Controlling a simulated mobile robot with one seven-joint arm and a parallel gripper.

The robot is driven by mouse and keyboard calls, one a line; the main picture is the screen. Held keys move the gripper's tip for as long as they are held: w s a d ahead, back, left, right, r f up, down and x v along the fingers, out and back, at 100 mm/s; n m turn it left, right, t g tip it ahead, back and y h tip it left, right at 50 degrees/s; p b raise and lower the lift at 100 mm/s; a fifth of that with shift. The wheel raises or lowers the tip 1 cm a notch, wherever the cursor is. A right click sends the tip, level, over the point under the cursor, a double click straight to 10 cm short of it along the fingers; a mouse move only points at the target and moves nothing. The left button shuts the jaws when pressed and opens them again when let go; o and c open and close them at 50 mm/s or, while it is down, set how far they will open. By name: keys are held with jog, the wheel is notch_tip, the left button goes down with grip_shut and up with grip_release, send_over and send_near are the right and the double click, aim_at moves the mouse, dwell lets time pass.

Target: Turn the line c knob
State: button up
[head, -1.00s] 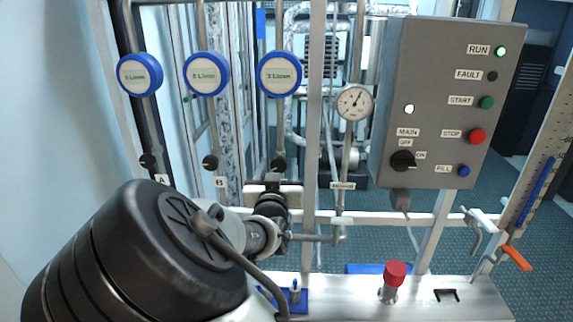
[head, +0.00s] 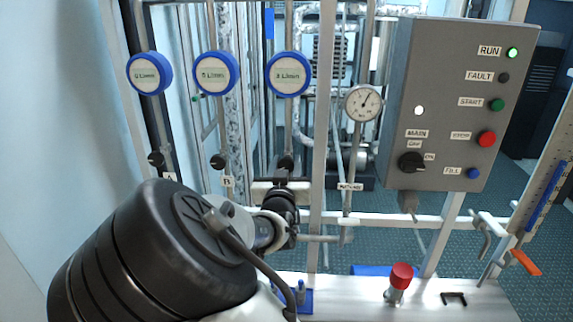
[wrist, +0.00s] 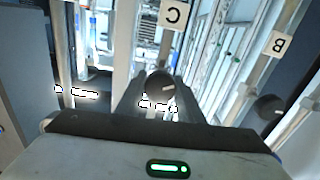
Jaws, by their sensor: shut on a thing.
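The line C knob (head: 286,163) is a small black knob on the third pipe, below the rightmost blue-rimmed flow display (head: 289,74). It also shows in the wrist view (wrist: 160,84), with a light pointer mark, below the label C (wrist: 172,14). My gripper (head: 284,178) reaches up to this knob from below and is shut on it. In the wrist view the dark fingers (wrist: 155,100) stand around the knob. The arm and gripper hide part of the knob and its label in the head view.
Knob A (head: 156,159) and knob B (head: 218,161) sit on the pipes to the left. A pressure gauge (head: 363,103) and a grey control box (head: 450,105) stand to the right. A metal rail (head: 400,221) crosses below. A red-capped post (head: 400,277) stands on the bench.

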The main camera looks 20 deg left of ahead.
jog(key=n, duration=0.7)
jog(key=shift+p, duration=0.35)
jog(key=n, duration=0.3)
jog(key=shift+n+p, duration=0.3)
jog(key=shift+p, duration=0.05)
jog(key=shift+f+n, duration=0.1)
jog(key=shift+n, duration=1.7)
jog(key=o, duration=1.1)
jog(key=shift+c, duration=0.2)
